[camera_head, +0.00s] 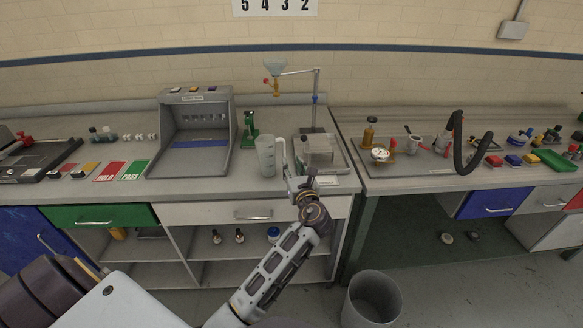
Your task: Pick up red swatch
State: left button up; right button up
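A small red piece (494,160) lies on the right bench, beside a yellow one and a blue one. Another small red piece (67,168) lies on the left bench, near a yellow piece. Both are too small for me to tell which is the red swatch. My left gripper (293,172) is at the front edge of the left bench, near a clear beaker and far from both red pieces. Its fingers are small and seen from behind, so I cannot tell if they are open. My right gripper is out of view.
A clear beaker (266,156) and a grey stand (317,100) are close to my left gripper. A red HOLD mat (109,171) and green PASS mat (133,170) lie at left. A black hose (459,150) arches over the right bench. A grey bin (372,300) stands on the floor.

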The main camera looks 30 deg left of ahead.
aim_at(63, 171)
jog(key=u, duration=2.6)
